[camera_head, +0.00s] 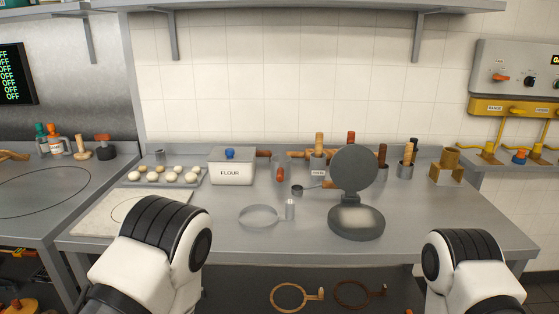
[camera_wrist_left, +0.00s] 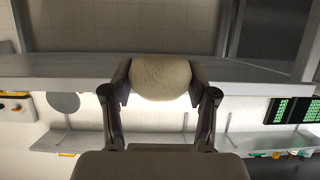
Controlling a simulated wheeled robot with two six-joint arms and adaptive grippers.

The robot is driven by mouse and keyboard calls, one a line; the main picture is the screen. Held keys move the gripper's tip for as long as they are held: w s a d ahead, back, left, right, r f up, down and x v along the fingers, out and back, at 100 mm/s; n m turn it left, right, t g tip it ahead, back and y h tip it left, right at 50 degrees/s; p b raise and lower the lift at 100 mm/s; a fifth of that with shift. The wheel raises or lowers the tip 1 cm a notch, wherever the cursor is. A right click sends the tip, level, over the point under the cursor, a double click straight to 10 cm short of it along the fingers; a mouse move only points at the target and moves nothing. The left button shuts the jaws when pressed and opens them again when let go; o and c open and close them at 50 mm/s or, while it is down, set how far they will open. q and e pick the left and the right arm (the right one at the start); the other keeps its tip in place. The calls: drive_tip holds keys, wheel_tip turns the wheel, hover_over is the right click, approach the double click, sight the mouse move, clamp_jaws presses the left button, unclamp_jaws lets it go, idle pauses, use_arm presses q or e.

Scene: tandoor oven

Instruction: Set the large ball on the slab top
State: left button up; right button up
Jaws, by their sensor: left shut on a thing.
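A large beige dough ball (camera_wrist_left: 160,77) is held between the two fingers of my left gripper (camera_wrist_left: 160,82) in the left wrist view. The fingers press on it from both sides. The pale slab (camera_head: 97,217) lies flat at the left front of the counter in the head view, with a dark circle line on it. My left arm hides part of the slab. Neither gripper shows in the head view, and the large ball does not show there either.
A tray (camera_head: 199,183) of several small dough balls sits behind the slab. A flour box (camera_head: 232,172) stands to its right. A metal ring (camera_head: 260,217) and an open round press (camera_head: 356,222) stand on the steel counter (camera_head: 440,215). A shelf (camera_head: 300,6) runs above.

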use_arm(q)
drive_tip(key=shift+s+f, duration=0.15)
drive_tip(key=shift+f, duration=0.05)
drive_tip(key=w+d+m+h, duration=0.2)
drive_tip(key=w+d+h, duration=0.1)
drive_tip(key=w, duration=0.3)
drive_tip(key=w+a+r, duration=0.1)
drive_tip(key=w+r, duration=0.3)
drive_tip(key=r, duration=0.4)
drive_tip(key=w+r, duration=0.4)
drive_tip(key=r, duration=0.4)
drive_tip(key=shift+w+a+r+m, duration=0.3)
drive_tip(key=shift+a+r, duration=0.1)
drive_tip(key=shift+b, duration=0.35)
